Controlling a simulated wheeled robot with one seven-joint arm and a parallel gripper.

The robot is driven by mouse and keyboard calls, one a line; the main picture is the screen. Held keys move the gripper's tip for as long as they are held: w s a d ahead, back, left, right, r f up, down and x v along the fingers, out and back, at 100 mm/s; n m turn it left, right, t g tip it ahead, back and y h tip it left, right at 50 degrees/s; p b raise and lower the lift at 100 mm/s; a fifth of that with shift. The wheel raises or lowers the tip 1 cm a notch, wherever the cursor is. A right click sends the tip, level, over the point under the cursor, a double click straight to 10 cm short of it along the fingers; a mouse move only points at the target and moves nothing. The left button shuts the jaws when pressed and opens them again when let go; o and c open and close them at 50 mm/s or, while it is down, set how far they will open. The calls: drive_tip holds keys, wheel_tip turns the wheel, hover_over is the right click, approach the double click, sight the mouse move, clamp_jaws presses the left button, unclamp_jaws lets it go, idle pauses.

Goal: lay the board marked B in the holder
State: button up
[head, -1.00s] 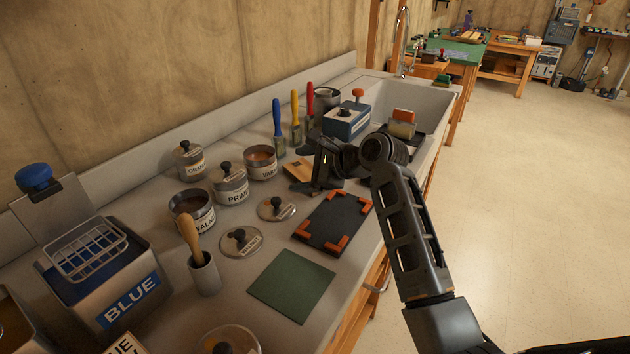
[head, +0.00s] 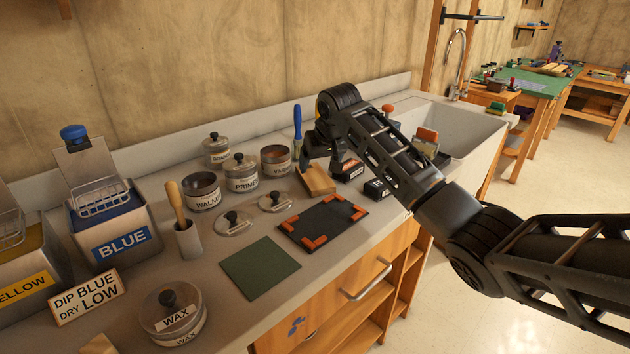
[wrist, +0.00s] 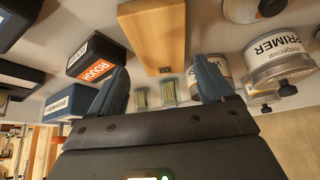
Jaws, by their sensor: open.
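A light wooden board (head: 317,180) lies on the counter beyond the holder; any letter on it is too small to read. The holder is likely the dark plate with orange corner pieces (head: 325,223), and it is empty. My gripper (head: 322,158) is over the counter close to the wooden board, its fingers partly hidden by my arm. In the wrist view my gripper (wrist: 163,78) is open and empty, its two blue-grey fingers apart. The wooden board (wrist: 152,32) shows ahead of the gap between them, not held, with a small dark mark at its near end.
Cans of PRIMER (head: 242,175) and WALNUT (head: 201,192) stand left of the board, with loose lids nearby. A black ROUGH block (wrist: 97,58) is beside it. A green mat (head: 260,268) lies bare near the front edge. A BLUE dip tank (head: 108,225) stands left.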

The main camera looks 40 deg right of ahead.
sight(314, 175)
drive_tip(key=x, duration=0.5)
drive_tip(key=shift+w+f, duration=0.2)
drive_tip(key=shift+f, duration=0.15)
drive_tip(key=c, duration=0.8)
drive_tip(key=shift+c, duration=0.3)
drive_tip(key=shift+r, duration=0.2)
